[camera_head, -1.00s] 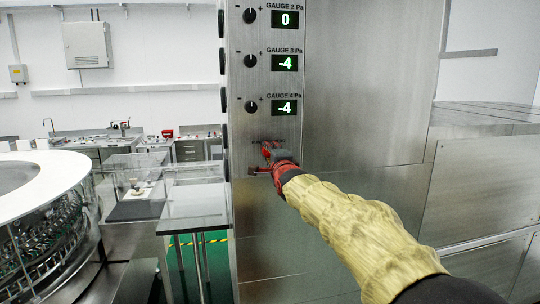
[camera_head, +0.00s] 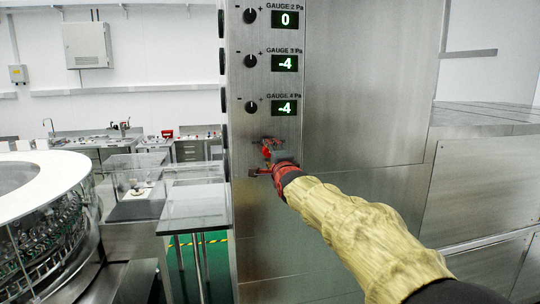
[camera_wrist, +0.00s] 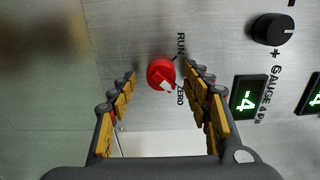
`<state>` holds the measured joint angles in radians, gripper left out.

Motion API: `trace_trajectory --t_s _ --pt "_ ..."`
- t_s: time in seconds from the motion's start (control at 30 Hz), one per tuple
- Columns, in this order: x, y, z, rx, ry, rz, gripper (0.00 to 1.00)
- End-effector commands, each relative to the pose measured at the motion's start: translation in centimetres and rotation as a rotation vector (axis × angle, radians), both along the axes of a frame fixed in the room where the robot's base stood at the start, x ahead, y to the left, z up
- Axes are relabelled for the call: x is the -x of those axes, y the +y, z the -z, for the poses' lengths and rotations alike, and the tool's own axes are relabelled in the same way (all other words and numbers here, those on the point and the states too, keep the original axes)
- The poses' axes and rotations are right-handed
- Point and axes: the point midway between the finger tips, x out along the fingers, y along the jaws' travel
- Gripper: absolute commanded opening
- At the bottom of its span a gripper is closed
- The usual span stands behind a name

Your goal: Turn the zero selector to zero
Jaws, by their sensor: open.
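The zero selector (camera_wrist: 161,75) is a round red knob with a white pointer mark on a brushed steel panel in the wrist view. The labels RUN and ZERO are printed beside it. Its white mark points down and right, on the ZERO side. My gripper (camera_wrist: 160,73) is open, with one finger on each side of the knob and visible gaps to both. I cannot tell whether the fingertips reach past the knob's face. In the head view my gripper (camera_head: 267,158) is at the panel below the gauge 4 row and largely hides the selector.
Above the gripper is the gauge 4 display (camera_head: 285,108), reading -4, with its black knob (camera_head: 251,107). Gauge 3 (camera_head: 285,63) reads -4 and gauge 2 (camera_head: 285,19) reads 0. A steel table (camera_head: 193,208) and the round washer (camera_head: 45,190) stand to the left.

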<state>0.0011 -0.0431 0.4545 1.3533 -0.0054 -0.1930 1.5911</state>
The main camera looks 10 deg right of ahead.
Motion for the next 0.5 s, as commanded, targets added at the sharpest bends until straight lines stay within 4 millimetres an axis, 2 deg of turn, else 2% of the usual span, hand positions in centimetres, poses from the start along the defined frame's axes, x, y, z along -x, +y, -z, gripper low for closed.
trace_trajectory --t_s 0.5 --pt "8.4 0.0 -0.1 0.000 -0.002 0.000 0.49"
